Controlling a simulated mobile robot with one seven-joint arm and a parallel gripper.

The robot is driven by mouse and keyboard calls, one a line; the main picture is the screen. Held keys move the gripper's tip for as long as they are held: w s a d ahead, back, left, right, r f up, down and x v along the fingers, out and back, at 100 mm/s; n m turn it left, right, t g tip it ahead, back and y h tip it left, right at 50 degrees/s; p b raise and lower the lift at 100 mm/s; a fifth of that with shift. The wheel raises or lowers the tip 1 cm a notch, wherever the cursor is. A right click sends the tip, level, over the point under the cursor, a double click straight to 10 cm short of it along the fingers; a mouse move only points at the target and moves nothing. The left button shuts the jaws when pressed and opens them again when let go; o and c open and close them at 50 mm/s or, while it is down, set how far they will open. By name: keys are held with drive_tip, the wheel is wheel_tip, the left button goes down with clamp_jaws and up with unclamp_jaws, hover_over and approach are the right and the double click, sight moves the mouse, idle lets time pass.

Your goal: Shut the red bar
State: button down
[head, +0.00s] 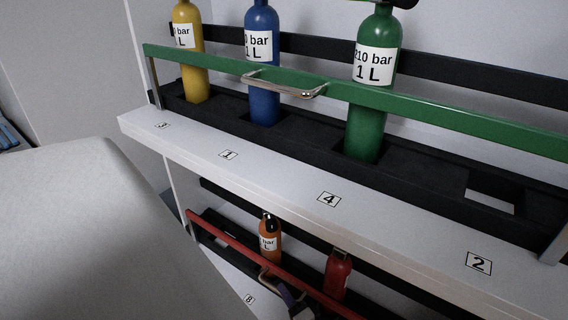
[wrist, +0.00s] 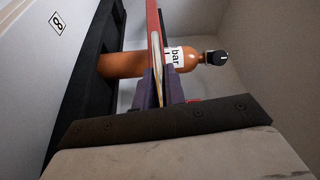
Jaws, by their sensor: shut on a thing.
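The red bar (head: 222,235) belongs to the lower shelf and runs slantwise in front of an orange cylinder (head: 270,245) and a red cylinder (head: 338,272). My gripper (head: 287,292) is at the bar's handle (head: 267,279), low in the head view. In the wrist view the purple fingers of my gripper (wrist: 160,88) are shut on the handle, beside the red bar (wrist: 152,22). The orange cylinder (wrist: 122,64) lies just behind the bar there. The right end of the bar is hidden or out of view, and I cannot tell whether it is fully shut.
The upper white shelf (head: 290,195) overhangs the lower one. Its green bar (head: 440,100) crosses in front of yellow (head: 193,80), blue (head: 263,100) and green (head: 366,130) cylinders. Number labels mark the shelf edges. An empty square slot (head: 492,200) shows at the upper right.

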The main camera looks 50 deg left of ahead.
drive_tip(key=shift+w+r, duration=0.15)
drive_tip(key=c, duration=1.5)
unclamp_jaws()
drive_tip(key=d, duration=0.4)
drive_tip(key=s+d+b, duration=0.1)
drive_tip(key=d, duration=0.4)
drive_tip(key=s+d+f+b, duration=0.1)
drive_tip(key=d, duration=0.3)
drive_tip(key=shift+s+d, duration=0.1)
drive_tip(key=shift+d, duration=0.15)
